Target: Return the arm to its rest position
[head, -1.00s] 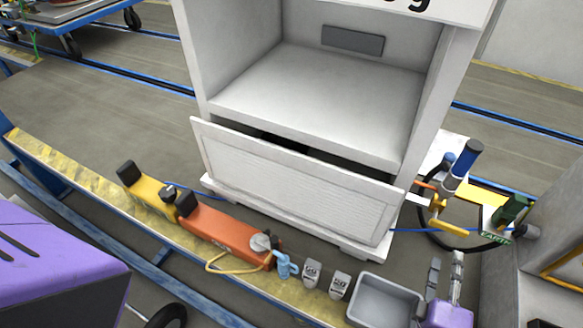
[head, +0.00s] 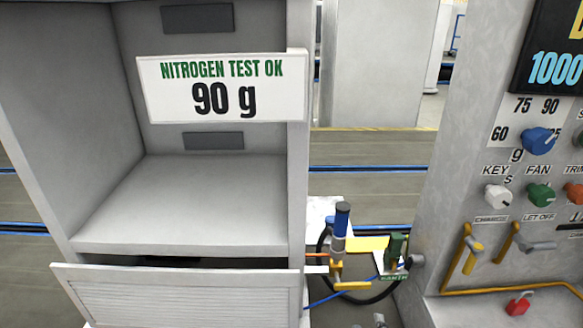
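Only a small grey tip (head: 379,321), which looks like the end of my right gripper, shows at the bottom edge of the head view. The rest of that gripper and its arm are below the frame, so whether it is open or shut is hidden. The tip stands below the blue-handled tool on the stand. My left gripper is not in view.
A white cabinet (head: 188,212) with an empty shelf and a tilted-out front panel (head: 175,297) fills the left. A sign (head: 222,87) reads "NITROGEN TEST OK 90 g". A blue-handled tool (head: 340,225) stands right of it. A control panel (head: 470,180) with knobs rises at right.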

